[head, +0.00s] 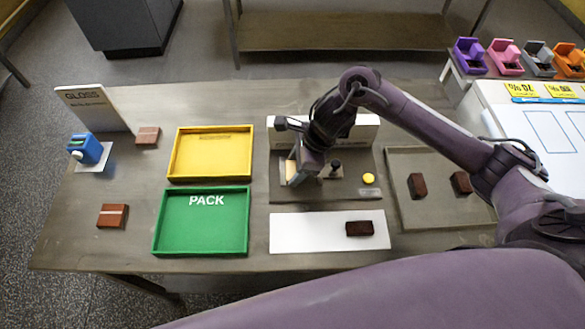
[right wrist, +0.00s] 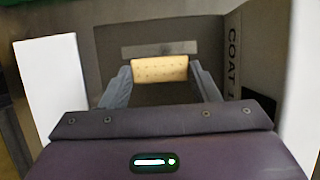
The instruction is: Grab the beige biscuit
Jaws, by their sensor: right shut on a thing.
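The beige biscuit (right wrist: 159,69) shows in the right wrist view as a pale block with small dots, between the two grey fingers of my right gripper (right wrist: 160,76). The fingers press on its two ends. In the head view my right gripper (head: 297,167) points down over the left part of a grey-brown station tray (head: 325,193), and a pale edge of the biscuit (head: 290,171) shows beside it. The gripper partly hides the biscuit there, and I cannot tell whether it touches the tray. My left gripper is not in view.
A yellow tray (head: 176,165) and a green PACK tray (head: 160,222) lie to the left. A white mat (head: 300,232) with a dark brown block (head: 359,229) is in front. A grey tray (head: 437,208) with dark blocks is right. A yellow button (head: 368,179) stands near the gripper.

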